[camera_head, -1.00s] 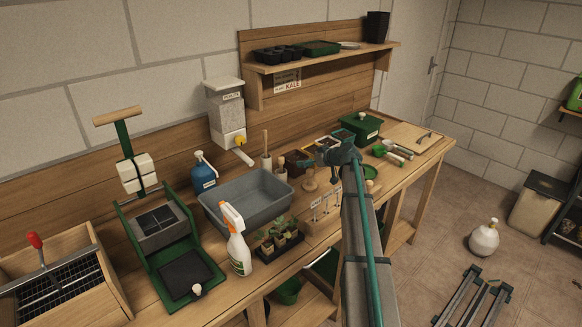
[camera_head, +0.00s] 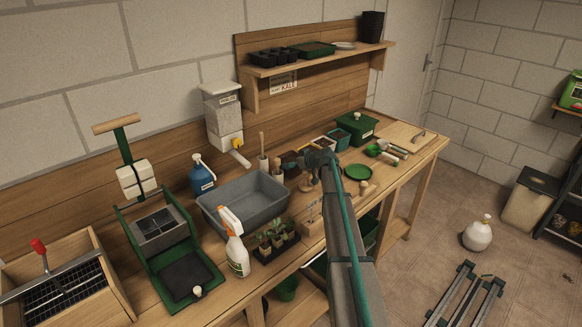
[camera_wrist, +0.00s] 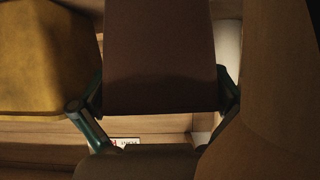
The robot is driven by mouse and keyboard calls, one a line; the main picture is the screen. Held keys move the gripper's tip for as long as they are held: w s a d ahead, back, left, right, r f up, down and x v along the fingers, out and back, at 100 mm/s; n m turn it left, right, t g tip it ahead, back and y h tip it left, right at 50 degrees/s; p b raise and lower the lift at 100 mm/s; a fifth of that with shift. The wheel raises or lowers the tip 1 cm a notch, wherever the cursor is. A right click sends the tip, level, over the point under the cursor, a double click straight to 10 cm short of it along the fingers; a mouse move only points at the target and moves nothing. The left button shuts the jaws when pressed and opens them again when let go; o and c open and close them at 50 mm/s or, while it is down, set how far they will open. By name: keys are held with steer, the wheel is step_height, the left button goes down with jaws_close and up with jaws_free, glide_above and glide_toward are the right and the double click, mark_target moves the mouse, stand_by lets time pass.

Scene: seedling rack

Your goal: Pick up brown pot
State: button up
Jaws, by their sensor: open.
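The brown pot (camera_wrist: 158,45) is large and dark in the wrist view, between the two fingers of my gripper (camera_wrist: 160,90). One finger is at each side of it, and the gap looks nearly filled; I cannot tell whether they touch it. The gripper is open. In the head view, my gripper (camera_head: 312,160) is at the back of the bench, and a dark brown shape (camera_head: 289,160) shows just left of it. My arm hides part of that area.
A mustard-yellow object (camera_wrist: 45,55) is close on the left in the wrist view, and a brown surface (camera_wrist: 280,90) is close on the right. A grey tub (camera_head: 245,203), a green saucer (camera_head: 358,172) and a green box (camera_head: 357,128) stand on the bench (camera_head: 418,150).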

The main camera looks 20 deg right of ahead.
steer(key=c, duration=1)
steer(key=shift+c, duration=0.5)
steer(key=shift+r, duration=0.15)
